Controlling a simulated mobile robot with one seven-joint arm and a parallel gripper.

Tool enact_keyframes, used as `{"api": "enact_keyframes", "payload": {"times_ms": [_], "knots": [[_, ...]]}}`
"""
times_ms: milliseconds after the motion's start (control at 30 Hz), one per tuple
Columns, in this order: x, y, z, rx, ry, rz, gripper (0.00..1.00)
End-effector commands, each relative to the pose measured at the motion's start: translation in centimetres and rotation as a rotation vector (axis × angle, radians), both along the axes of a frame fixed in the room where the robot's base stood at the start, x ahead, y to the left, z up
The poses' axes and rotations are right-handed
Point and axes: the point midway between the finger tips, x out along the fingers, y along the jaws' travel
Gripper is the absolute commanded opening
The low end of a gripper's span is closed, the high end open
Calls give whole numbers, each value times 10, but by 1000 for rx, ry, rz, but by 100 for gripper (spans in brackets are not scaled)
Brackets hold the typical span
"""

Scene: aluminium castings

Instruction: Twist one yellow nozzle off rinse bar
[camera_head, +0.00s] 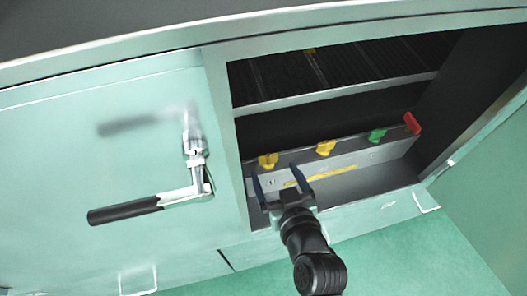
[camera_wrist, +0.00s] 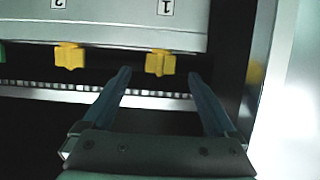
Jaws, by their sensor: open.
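The rinse bar (camera_head: 345,155) runs across the inside of an open cabinet bay, and its pale face (camera_wrist: 120,22) shows in the wrist view with number labels "1" and "2". Two yellow nozzles sit on it: the left one (camera_head: 268,160) and the one to its right (camera_head: 325,148). In the wrist view the nozzle under label 1 (camera_wrist: 160,63) lies ahead of and between my finger lines; the nozzle under label 2 (camera_wrist: 69,56) is left of them. My gripper (camera_head: 276,176) is open and empty, its fingertips (camera_wrist: 159,72) close to the nozzle under label 1. Contact cannot be told.
A green nozzle (camera_head: 377,135) and a red end piece (camera_head: 412,123) are farther right on the bar. A slatted rack (camera_head: 340,65) lies above. The bay's left frame (camera_head: 226,140) is close to my gripper. A black-handled lever (camera_head: 125,211) is on the green panel.

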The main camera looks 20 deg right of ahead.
Motion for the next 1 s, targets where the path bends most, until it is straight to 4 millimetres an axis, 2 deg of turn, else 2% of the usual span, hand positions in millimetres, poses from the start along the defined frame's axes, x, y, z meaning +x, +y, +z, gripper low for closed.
{"api": "enact_keyframes", "payload": {"times_ms": [200,500,700,967,1000], "knots": [[40,1,-14,1,-2,1,92],[77,0,-30,1,-2,0,92],[85,0,-34,-1,-2,0,92],[85,0,-34,-1,-1,0,92],[85,0,-34,-1,-1,0,85]]}}
